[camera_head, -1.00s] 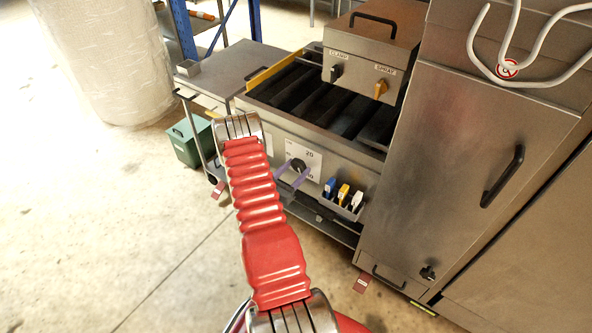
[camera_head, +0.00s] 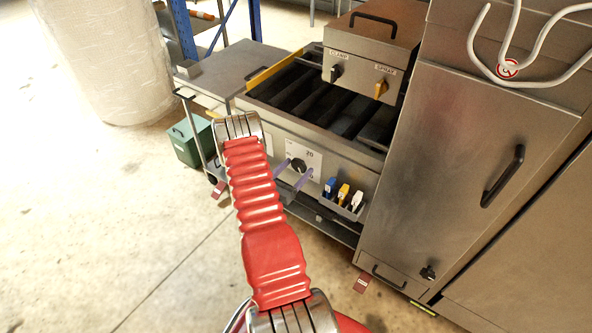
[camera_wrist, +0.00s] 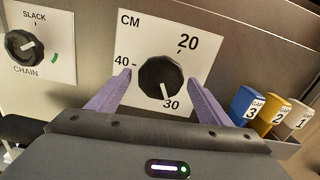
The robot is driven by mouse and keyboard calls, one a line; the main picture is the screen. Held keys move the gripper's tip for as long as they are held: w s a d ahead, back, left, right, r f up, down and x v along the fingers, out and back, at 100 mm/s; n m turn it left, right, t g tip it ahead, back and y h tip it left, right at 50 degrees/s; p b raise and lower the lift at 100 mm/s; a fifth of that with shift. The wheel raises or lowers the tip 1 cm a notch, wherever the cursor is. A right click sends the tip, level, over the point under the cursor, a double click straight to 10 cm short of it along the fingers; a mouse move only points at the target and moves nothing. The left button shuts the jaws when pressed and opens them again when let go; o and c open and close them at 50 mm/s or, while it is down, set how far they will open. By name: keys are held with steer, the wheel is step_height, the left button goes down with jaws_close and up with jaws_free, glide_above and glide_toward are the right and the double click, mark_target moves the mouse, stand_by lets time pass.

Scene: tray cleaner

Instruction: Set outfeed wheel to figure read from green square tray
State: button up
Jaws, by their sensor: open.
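The black wheel (camera_wrist: 160,77) sits on a white plate (camera_wrist: 190,25) marked CM, with 20, 30 and 40 on it. Its white pointer line is at 30. In the head view the wheel (camera_head: 298,165) is on the front of the conveyor machine. My gripper (camera_wrist: 157,95) is open, with one purple finger on each side of the wheel's lower part. I cannot tell whether either finger touches it. In the head view my gripper (camera_head: 297,183) is at the plate, partly behind my red arm. I cannot make out a green square tray.
A chain knob (camera_wrist: 25,46) marked SLACK is left of the plate. Blue (camera_wrist: 245,104), yellow (camera_wrist: 269,114) and white (camera_wrist: 296,118) numbered gauges stand in a holder at right. A green bin (camera_head: 190,140) is on the floor; a steel cabinet (camera_head: 470,150) stands right.

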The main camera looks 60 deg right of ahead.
steer(key=w+a, duration=0.2)
steer(key=a, duration=1.1)
steer(key=shift+a, duration=0.3)
steer(key=shift+w+f, duration=0.1)
